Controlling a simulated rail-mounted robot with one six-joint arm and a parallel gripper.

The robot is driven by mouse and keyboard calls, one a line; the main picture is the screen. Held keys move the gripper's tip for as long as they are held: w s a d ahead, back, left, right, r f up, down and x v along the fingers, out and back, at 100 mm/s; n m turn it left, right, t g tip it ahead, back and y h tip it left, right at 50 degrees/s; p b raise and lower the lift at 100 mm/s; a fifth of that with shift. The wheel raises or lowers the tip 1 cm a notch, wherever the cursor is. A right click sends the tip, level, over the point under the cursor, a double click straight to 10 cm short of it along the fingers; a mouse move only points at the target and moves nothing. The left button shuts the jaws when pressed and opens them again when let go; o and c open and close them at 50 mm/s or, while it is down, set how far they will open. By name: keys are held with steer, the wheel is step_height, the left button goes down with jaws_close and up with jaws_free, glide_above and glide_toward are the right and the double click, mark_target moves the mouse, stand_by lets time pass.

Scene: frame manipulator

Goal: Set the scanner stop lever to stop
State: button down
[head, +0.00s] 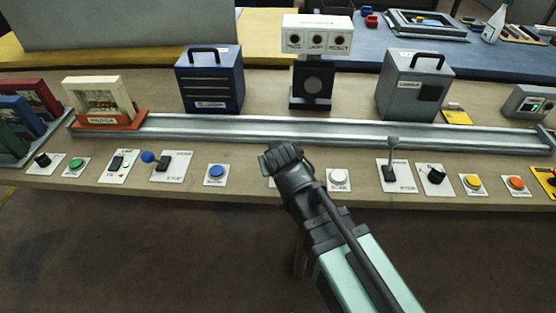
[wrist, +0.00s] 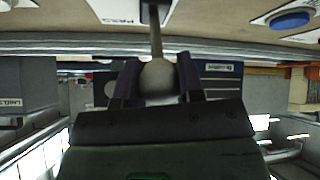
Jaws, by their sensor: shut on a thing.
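My gripper (head: 270,162) is over the control row at the middle of the bench, between a blue button and a white button. In the wrist view my gripper (wrist: 155,82) is shut on the pale grey ball knob (wrist: 158,80) of a lever. The lever's thin rod (wrist: 155,42) runs from the knob to a dark base on a white plate.
The blue button (head: 216,172) is left of my gripper and the white button (head: 338,178) is right. Other levers stand at left, with a blue knob (head: 148,157), and at right, with a grey knob (head: 393,141). A metal rail (head: 260,130) runs behind the controls.

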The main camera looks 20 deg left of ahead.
steer(key=shift+s, duration=0.1)
steer(key=c, duration=0.8)
jaws_free()
steer(key=shift+r, duration=0.15)
